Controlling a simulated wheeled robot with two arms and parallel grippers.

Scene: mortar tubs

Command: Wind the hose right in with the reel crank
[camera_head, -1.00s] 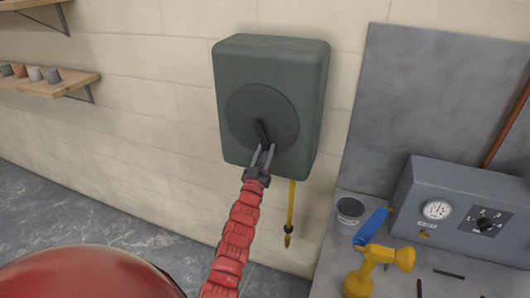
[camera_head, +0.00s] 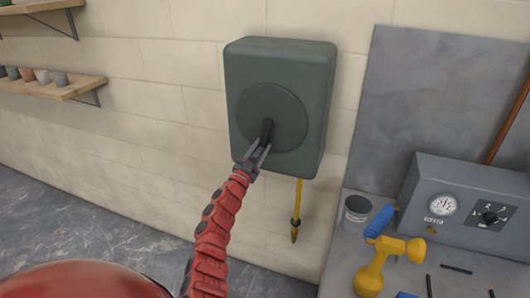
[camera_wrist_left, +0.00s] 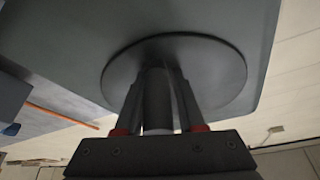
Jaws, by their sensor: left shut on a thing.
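The dark green hose reel box (camera_head: 315,75) hangs on the block wall, with a round plate (camera_head: 290,110) on its front. The dark crank (camera_head: 267,128) stands on this plate. My left gripper (camera_head: 262,148) is shut on the crank's handle; the wrist view shows the handle (camera_wrist_left: 157,98) between the two fingers. The yellow hose (camera_head: 298,198) hangs from the box's underside, and its nozzle end (camera_head: 294,235) hangs free beside the wall. My right gripper is not in view.
A grey bench (camera_head: 340,262) at the right holds a grey dial box (camera_head: 465,180), a tin (camera_head: 356,210), a yellow tool (camera_head: 383,265) and a blue roller (camera_head: 380,221). Shelves with small pots (camera_head: 60,90) are at the left. The wall below the reel is clear.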

